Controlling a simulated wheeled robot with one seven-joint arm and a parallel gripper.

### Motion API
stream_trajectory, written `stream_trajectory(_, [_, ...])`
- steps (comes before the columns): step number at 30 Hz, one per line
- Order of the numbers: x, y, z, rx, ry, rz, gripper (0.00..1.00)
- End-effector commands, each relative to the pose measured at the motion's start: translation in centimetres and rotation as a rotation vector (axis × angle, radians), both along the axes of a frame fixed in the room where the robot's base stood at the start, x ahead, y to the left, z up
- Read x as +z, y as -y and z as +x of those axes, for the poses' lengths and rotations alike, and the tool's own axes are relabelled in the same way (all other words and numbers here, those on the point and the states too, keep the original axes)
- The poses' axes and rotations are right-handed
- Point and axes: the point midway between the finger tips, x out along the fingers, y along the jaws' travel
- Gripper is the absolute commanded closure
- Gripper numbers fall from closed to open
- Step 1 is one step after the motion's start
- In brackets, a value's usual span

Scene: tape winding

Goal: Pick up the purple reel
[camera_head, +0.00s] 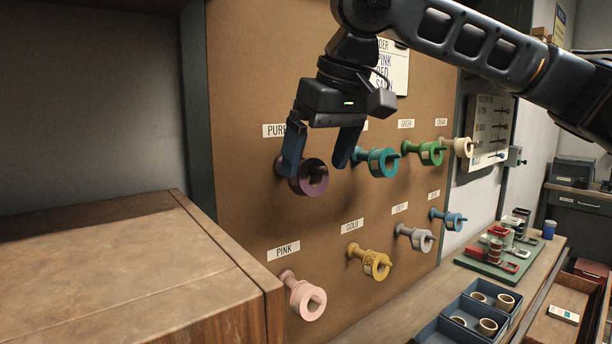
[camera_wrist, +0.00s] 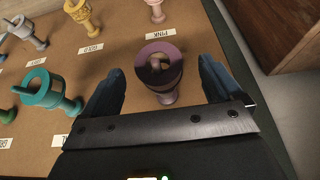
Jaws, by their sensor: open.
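The purple reel (camera_head: 312,178) hangs on a peg at the upper left of the brown pegboard, under a partly hidden label that begins "PUR" (camera_head: 272,130). My gripper (camera_head: 318,168) is open, with one finger in front of the reel's left part and the other to its right. In the wrist view the purple reel (camera_wrist: 158,64) sits between the two open fingers (camera_wrist: 160,85), apart from both as far as I can see. The reel's peg shows below it there, nearer my palm.
A teal reel (camera_head: 378,162) hangs just right of my gripper. Green (camera_head: 431,153), pink (camera_head: 306,299), gold (camera_head: 375,264) and other reels hang on the same board (camera_head: 330,225). A wooden cabinet (camera_head: 120,260) stands at the lower left. A bench with trays (camera_head: 452,334) lies lower right.

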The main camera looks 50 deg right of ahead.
Motion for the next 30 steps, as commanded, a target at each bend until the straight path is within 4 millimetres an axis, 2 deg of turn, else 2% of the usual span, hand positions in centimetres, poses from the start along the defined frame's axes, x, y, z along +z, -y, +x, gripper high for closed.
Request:
stream_trajectory(8, [-3.2, 0.6, 1.4, 0.001, -0.001, 0.0, 0.07])
stream_trajectory(17, [-3.6, 0.6, 1.5, 0.001, 0.001, -0.001, 0.07])
stream_trajectory(30, [-3.6, 0.6, 1.5, 0.001, 0.001, -0.001, 0.49])
